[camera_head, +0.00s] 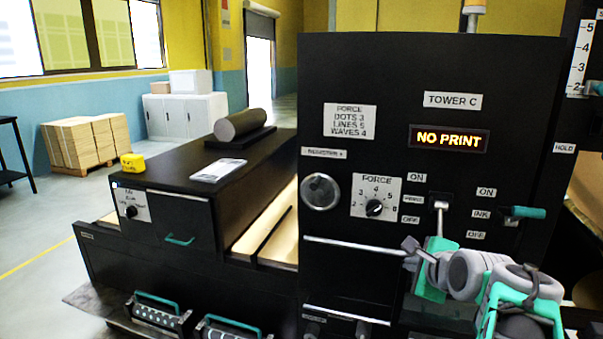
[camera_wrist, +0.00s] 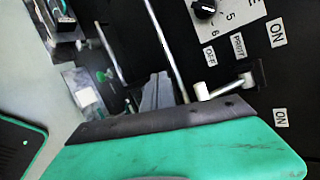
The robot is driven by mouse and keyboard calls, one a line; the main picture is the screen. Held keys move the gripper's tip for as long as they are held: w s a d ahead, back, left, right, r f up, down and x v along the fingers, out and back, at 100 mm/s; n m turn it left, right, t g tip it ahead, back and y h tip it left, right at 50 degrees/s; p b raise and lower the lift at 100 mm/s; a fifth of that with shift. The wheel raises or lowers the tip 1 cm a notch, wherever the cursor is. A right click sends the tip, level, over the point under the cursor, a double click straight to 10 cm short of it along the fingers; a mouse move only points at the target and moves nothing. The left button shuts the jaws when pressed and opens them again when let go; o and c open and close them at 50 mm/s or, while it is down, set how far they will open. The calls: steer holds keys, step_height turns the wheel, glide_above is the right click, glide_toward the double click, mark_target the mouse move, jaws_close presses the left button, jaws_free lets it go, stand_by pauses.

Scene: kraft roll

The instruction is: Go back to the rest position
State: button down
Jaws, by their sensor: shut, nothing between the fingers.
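My gripper (camera_head: 411,244) is at the lower right of the head view, in front of the black Tower C panel (camera_head: 400,90). Its grey fingers (camera_wrist: 157,92) are together and empty in the wrist view, beyond the green body with a dark edge. A pale print lever (camera_head: 440,204) sticks out of its slot just above my gripper. It also shows in the wrist view (camera_wrist: 222,88), beside the fingers and apart from them. My arm folds in at the lower right of the head view and hides part of the lower panel.
The lit display (camera_head: 449,139) reads NO PRINT. The force knob (camera_head: 375,208) is left of the lever and a teal-handled ink lever (camera_head: 522,212) is right of it. A dark roll (camera_head: 240,125) lies on the black machine at left. Patterned rollers (camera_head: 158,315) sit low in front.

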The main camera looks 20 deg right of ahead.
steer(key=s+a+f+n+g+y, duration=0.2)
steer(key=a+f+n+g, duration=0.1)
steer(key=a+f+n, duration=0.5)
steer(key=s+a+f+n+g+y, duration=0.1)
steer(key=a+f+n+g, duration=0.1)
steer(key=a+f+n, duration=0.6)
steer(key=s+a+f+n+g, duration=0.3)
steer(key=s+a+n+g, duration=0.1)
steer(key=s+a+n, duration=0.65)
steer(key=w+d+r+m+t+b, duration=0.1)
steer(key=w+r+t, duration=0.1)
steer(key=w+r, duration=0.2)
steer(key=shift+d+r+t+b, duration=0.15)
steer(key=shift+r+t+b, duration=0.2)
steer(key=shift+r, duration=0.25)
